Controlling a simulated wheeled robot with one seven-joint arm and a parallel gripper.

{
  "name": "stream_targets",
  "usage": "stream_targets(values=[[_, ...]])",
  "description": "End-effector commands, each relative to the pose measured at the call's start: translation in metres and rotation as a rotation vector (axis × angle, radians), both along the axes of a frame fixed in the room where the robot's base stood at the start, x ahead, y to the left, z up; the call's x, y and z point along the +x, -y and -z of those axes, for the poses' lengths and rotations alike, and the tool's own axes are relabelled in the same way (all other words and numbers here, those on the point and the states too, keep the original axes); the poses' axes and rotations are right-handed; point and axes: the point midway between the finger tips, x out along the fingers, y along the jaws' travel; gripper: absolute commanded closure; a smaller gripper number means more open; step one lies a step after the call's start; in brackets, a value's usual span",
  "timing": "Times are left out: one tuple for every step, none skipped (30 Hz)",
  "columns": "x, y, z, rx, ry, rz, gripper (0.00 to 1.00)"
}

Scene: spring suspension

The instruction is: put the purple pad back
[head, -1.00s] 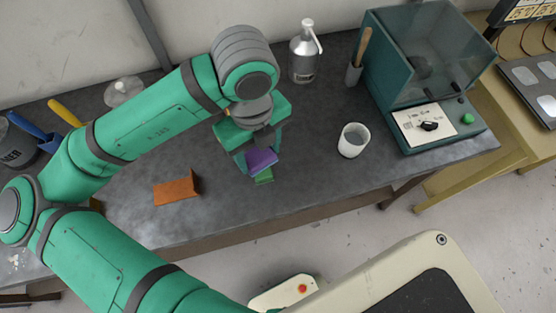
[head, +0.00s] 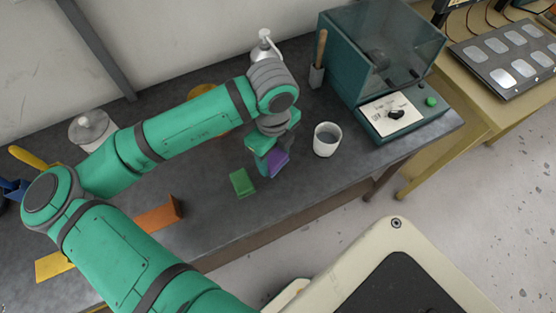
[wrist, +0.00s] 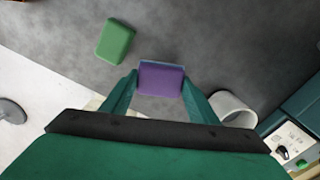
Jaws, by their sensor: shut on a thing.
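The purple pad (head: 279,162) is held in my gripper (head: 270,158), above the dark bench top near its front edge. In the wrist view the purple pad (wrist: 161,78) sits between the two green fingers of my gripper (wrist: 160,86), which are shut on it. A thin blue-grey edge shows along the pad's far side. A green pad (head: 242,182) lies on the bench just left of my gripper; it also shows in the wrist view (wrist: 115,41). The purple pad's underside is hidden.
A white cup (head: 327,140) stands close to the right of my gripper, and a teal machine (head: 380,70) is beyond it. An orange block (head: 160,214) and a yellow piece (head: 54,266) lie left. A far-right tray (head: 508,60) holds several light pads.

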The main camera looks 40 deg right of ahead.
Motion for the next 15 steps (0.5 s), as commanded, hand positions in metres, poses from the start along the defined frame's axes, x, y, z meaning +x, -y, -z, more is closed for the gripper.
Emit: stream_targets(values=[[0.0,0.003,0.004,0.0,0.0,-0.001,0.72],[0.0,0.004,0.005,0.0,-0.001,-0.002,0.72],[0.0,0.005,0.007,0.001,-0.001,-0.002,0.72],[0.0,0.006,0.008,0.001,-0.001,-0.002,0.72],[0.0,0.006,0.009,0.001,-0.001,-0.002,0.72],[0.0,0.008,0.011,0.001,-0.001,-0.002,0.72],[0.0,0.009,0.012,0.001,-0.001,-0.002,0.72],[0.0,0.011,0.014,0.0,0.0,-0.001,0.72],[0.0,0.014,0.018,0.0,0.0,-0.001,0.72],[0.0,0.015,0.022,0.001,-0.001,-0.002,0.72],[0.0,0.014,0.027,0.001,-0.002,-0.003,0.72],[0.0,0.014,0.033,0.001,-0.001,-0.004,0.72],[0.0,0.013,0.037,0.002,-0.001,-0.004,0.72],[0.0,0.013,0.041,0.002,-0.001,-0.004,0.72],[0.0,0.014,0.045,0.0,-0.001,-0.004,0.72]])
